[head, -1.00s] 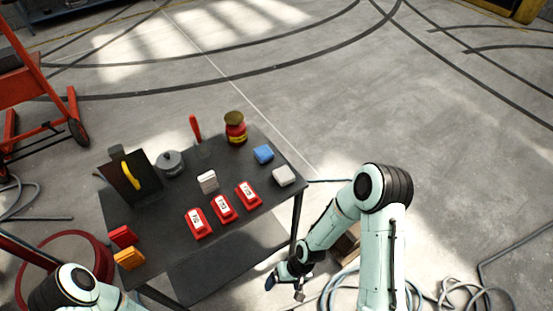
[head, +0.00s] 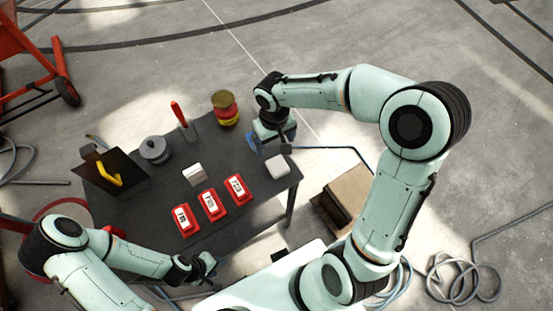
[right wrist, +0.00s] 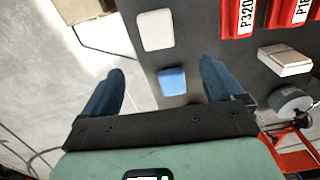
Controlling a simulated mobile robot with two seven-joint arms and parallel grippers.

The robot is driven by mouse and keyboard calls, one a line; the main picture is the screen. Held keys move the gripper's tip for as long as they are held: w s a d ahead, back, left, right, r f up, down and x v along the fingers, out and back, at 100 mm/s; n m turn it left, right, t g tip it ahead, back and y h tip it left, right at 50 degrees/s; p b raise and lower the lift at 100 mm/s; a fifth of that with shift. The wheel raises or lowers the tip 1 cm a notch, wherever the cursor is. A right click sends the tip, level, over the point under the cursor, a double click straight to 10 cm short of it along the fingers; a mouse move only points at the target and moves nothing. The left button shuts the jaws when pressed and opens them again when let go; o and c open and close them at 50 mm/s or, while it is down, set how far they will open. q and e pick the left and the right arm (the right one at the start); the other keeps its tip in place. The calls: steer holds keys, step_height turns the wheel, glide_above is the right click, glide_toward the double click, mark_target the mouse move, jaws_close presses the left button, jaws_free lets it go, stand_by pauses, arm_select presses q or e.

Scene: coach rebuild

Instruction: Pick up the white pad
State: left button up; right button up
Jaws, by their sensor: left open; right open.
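The white pad (head: 278,166) lies flat near the right edge of the dark table (head: 150,215). It also shows in the right wrist view (right wrist: 156,29), beyond the fingertips. My right gripper (head: 272,140) is open and empty over the table's right side, just behind the pad. In the right wrist view its spread blue fingers (right wrist: 162,68) have the blue pad (right wrist: 172,82) in the gap between them, seemingly below on the table. My left gripper (head: 207,265) is open and empty in front of the table's near edge.
Three red labelled boxes (head: 210,205) and a white block (head: 193,174) are left of the pad. A yellow-and-red jar (head: 225,108), a red-handled tool (head: 180,115) and a grey round container (head: 155,150) stand behind. A cardboard box (head: 343,198) is on the floor at right.

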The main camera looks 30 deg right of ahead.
glide_above(278, 165)
steer(key=f, duration=0.7)
steer(key=shift+w+a, duration=0.3)
steer(key=shift+w, duration=0.1)
steer(key=shift+s+d+f+b, duration=0.1)
steer(key=shift+s+f, duration=0.05)
steer(key=shift+f, duration=0.7)
steer(key=shift+s+d+f+b, duration=0.1)
steer(key=shift+f, duration=0.8)
steer(key=shift+s+d+f+b, duration=0.1)
steer(key=shift+s+f, duration=0.05)
steer(key=shift+f, duration=0.7)
steer(key=c, duration=1.1)
